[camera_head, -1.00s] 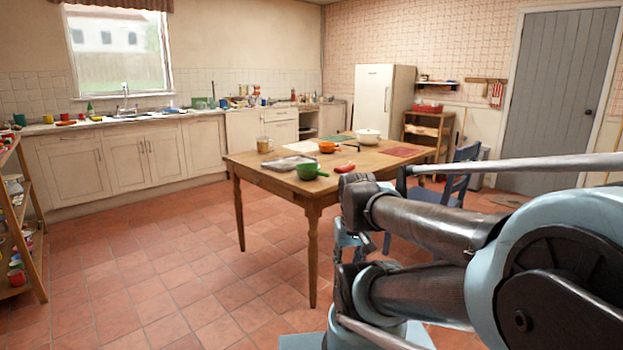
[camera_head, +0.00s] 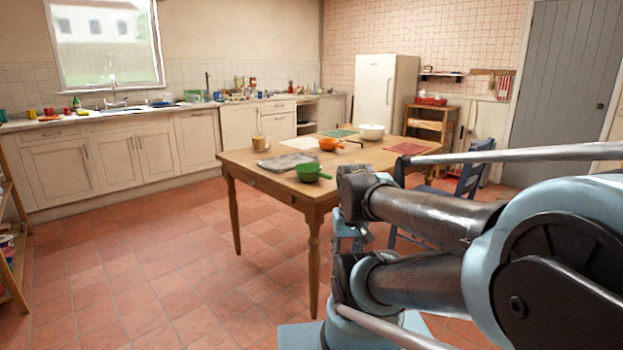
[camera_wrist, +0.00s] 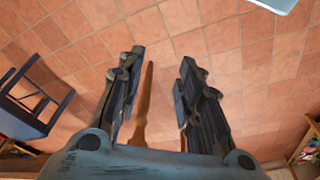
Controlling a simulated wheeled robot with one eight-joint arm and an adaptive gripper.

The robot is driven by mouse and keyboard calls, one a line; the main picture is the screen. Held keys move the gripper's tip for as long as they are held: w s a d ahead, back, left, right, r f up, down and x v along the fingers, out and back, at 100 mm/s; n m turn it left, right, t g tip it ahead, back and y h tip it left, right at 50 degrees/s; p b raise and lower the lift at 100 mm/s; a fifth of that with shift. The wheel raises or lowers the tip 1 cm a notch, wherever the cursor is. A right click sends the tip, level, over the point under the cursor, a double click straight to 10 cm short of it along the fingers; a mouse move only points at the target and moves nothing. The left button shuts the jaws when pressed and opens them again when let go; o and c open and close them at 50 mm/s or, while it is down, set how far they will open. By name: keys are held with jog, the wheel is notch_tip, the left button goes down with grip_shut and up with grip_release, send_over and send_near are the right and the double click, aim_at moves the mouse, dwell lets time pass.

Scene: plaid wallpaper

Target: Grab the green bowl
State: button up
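The green bowl (camera_head: 308,174) sits upright on the near edge area of the wooden table (camera_head: 240,165), its handle pointing right. It is not in the wrist view. My gripper (camera_wrist: 160,65) is open and empty in the wrist view, its two dark fingers well apart above the tiled floor. A brown wooden leg shows between and below the fingers. My arm fills the right of the head view, its dark joint close to the table's near right corner, right of the bowl.
An orange bowl (camera_head: 331,144), a grey tray (camera_head: 286,162), a mug (camera_head: 261,143) and a white pot (camera_head: 371,131) share the table. A blue chair (camera_head: 470,180) stands right of the table, partly behind my arm. Open tiled floor (camera_head: 160,270) lies left.

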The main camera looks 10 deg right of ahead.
jog(key=shift+o, duration=1.4)
jog(key=shift+a, duration=0.1)
jog(key=o, duration=0.5)
jog(key=shift+s+a+r, duration=0.1)
jog(key=shift+s+r, duration=0.15)
jog(key=shift+r, duration=0.05)
jog(key=shift+o, duration=0.3)
jog(key=shift+w+a+r, duration=0.15)
jog(key=shift+a+r, duration=0.05)
jog(key=shift+a, duration=0.05)
jog(key=w+a+r+n+t+y, duration=0.2)
jog(key=w+r+y, duration=0.15)
jog(key=w, duration=0.85)
jog(key=w+a+r+n+t+y, duration=0.2)
jog(key=w+n+y, duration=0.15)
jog(key=w, duration=0.95)
jog(key=w+d+f+n+t+y, duration=0.3)
jog(key=w+d+t, duration=0.5)
jog(key=w+d, duration=0.85)
jog(key=y, duration=0.1)
send_near(318, 173)
jog(key=shift+m, duration=0.45)
jog(key=x, duration=0.4)
jog(key=shift+w+d+r, duration=0.15)
jog(key=shift+w, duration=0.1)
jog(key=shift+f+x, duration=0.25)
jog(key=shift+x, duration=1.05)
jog(key=shift+f+x, duration=0.2)
jog(key=shift+x, duration=1.15)
